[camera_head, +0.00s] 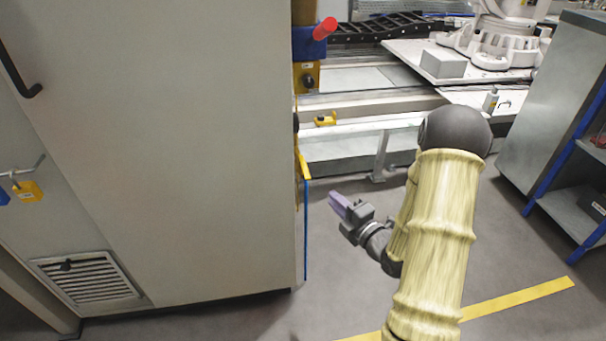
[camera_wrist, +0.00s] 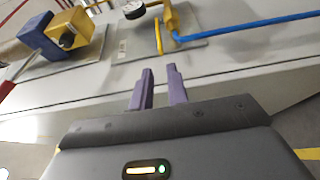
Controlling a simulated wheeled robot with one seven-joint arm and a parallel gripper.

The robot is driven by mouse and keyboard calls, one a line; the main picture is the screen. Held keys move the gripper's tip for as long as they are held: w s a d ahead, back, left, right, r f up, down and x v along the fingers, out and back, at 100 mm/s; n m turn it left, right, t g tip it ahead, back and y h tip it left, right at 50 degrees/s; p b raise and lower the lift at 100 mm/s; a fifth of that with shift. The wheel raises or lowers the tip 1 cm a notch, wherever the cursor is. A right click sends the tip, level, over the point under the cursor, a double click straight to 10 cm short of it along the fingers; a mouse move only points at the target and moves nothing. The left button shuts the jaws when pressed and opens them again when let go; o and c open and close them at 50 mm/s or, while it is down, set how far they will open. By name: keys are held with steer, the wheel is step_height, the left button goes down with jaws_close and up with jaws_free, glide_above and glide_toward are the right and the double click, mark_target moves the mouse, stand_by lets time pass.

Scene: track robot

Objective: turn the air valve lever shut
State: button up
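In the wrist view a thin yellow lever (camera_wrist: 158,37) stands beside a yellow valve body (camera_wrist: 171,17) on a grey plate, with a blue hose (camera_wrist: 250,27) running off to the right. In the head view yellow valve parts (camera_head: 303,165) show edge-on at the cabinet's right side, with the blue hose (camera_head: 306,235) hanging below. My gripper (camera_head: 338,204) is right of and a little below them. Its purple fingers (camera_wrist: 161,72) show a narrow empty gap in the wrist view. They point toward the valve and are apart from the lever.
The grey cabinet (camera_head: 170,150) fills the left. A blue and yellow box unit (camera_wrist: 60,35) with a red handle (camera_head: 325,28) sits above the valve. A round gauge (camera_wrist: 132,9) is beside the valve. A shelf unit (camera_head: 555,110) stands right; floor between is clear.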

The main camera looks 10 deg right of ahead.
mark_target(304, 171)
steer(key=b+x, duration=0.2)
steer(key=x, duration=1.2)
steer(key=shift+w+b, duration=0.15)
steer(key=shift+b, duration=0.15)
jaws_close()
steer(key=shift+a, duration=0.2)
steer(key=shift+d, duration=0.15)
steer(key=shift+a+y, duration=0.25)
steer(key=shift+y, duration=0.05)
